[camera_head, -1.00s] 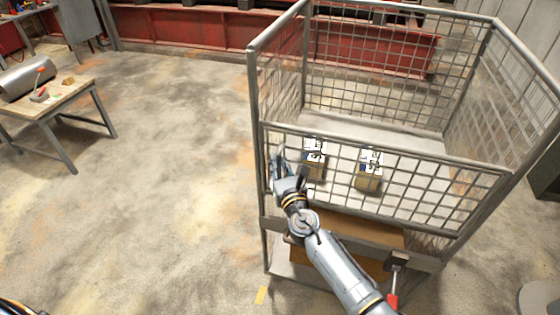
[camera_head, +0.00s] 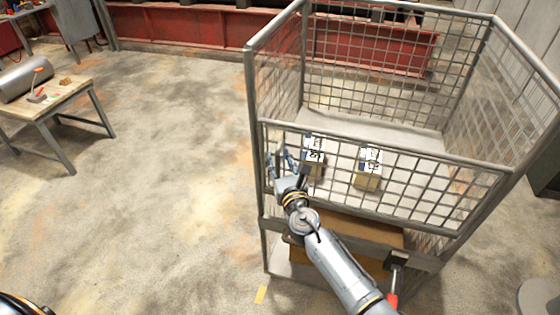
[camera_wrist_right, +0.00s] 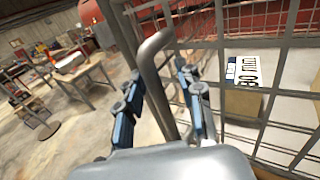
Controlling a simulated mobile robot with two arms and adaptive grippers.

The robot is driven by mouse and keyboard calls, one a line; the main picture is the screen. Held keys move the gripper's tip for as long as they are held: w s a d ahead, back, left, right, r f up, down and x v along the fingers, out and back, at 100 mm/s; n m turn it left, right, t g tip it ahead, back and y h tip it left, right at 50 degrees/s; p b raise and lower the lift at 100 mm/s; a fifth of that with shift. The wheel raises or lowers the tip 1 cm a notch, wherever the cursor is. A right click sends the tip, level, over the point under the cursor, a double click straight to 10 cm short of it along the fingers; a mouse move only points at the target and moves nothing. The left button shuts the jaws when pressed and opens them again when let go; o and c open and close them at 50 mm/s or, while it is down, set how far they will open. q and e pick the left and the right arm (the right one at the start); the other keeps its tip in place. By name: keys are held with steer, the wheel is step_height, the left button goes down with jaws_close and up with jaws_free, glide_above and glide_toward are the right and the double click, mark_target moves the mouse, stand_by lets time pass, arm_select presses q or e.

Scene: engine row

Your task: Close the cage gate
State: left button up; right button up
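The cage gate (camera_head: 420,185) is the grey mesh front panel of the wire cage (camera_head: 251,80). Its left edge appears to lie against the cage's left front post; whether it is latched I cannot tell. My right gripper (camera_head: 279,166) is at the gate's left edge with its fingers spread. In the right wrist view my right gripper (camera_wrist_right: 163,100) has one blue-padded finger on each side of a bent grey bar (camera_wrist_right: 150,65), and gaps show beside the bar. My left gripper is not in view.
Two boxes with white labels, a left box (camera_head: 313,165) and a right box (camera_head: 369,178), stand inside the cage. A cardboard box (camera_head: 355,228) is below. A red-handled tool (camera_head: 394,290) hangs at the front. A wooden table (camera_head: 55,98) stands left, with open floor between.

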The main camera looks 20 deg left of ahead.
steer(key=shift+s, duration=0.3)
steer(key=v, duration=1.1)
steer(key=shift+d, duration=0.25)
steer(key=shift+s, duration=0.15)
